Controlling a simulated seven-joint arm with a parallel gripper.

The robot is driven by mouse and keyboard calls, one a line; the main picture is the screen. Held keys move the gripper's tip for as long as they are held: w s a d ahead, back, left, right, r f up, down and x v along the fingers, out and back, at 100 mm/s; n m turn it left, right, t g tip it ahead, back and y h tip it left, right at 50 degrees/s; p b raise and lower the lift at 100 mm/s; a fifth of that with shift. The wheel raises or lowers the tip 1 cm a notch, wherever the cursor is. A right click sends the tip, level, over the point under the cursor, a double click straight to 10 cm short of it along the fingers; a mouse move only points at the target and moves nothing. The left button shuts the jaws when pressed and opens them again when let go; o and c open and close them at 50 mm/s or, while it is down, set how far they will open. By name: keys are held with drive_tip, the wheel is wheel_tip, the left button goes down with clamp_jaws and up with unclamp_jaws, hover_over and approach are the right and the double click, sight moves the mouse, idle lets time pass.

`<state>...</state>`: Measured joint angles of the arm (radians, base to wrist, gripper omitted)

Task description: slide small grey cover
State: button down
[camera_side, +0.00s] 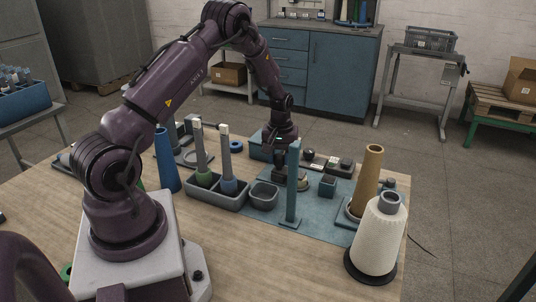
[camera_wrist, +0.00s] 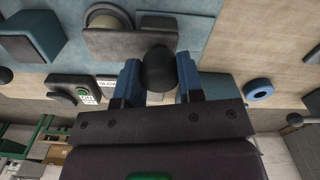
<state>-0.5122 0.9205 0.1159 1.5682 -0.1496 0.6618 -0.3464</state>
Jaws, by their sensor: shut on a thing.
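My gripper (camera_side: 280,143) is low over the back of the blue-green mat in the side view, beside a teal box (camera_side: 258,152). In the wrist view its two blue fingers (camera_wrist: 158,64) are shut on a dark rounded knob (camera_wrist: 158,76). A small grey plate (camera_wrist: 118,43), which looks like the cover, lies right beside the knob. Whether the knob is fixed to it I cannot tell. A round pale part (camera_wrist: 107,17) shows partly past the plate's edge. In the side view my gripper hides the knob.
A thin teal post (camera_side: 293,185) stands in front of my gripper. A grey tray with bobbins (camera_side: 215,197) is to the left, and a brown cone (camera_side: 368,170) and white yarn cone (camera_side: 377,238) to the right. A labelled switch panel (camera_wrist: 88,92) and blue ring (camera_wrist: 259,89) lie nearby.

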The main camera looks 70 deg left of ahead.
drive_tip(key=shift+w+d, duration=0.4)
drive_tip(key=c, duration=0.7)
unclamp_jaws()
drive_tip(key=shift+c, duration=0.2)
drive_tip(key=shift+r, duration=0.25)
wheel_tip(320, 180, up, 13)
drive_tip(key=shift+f, duration=0.2)
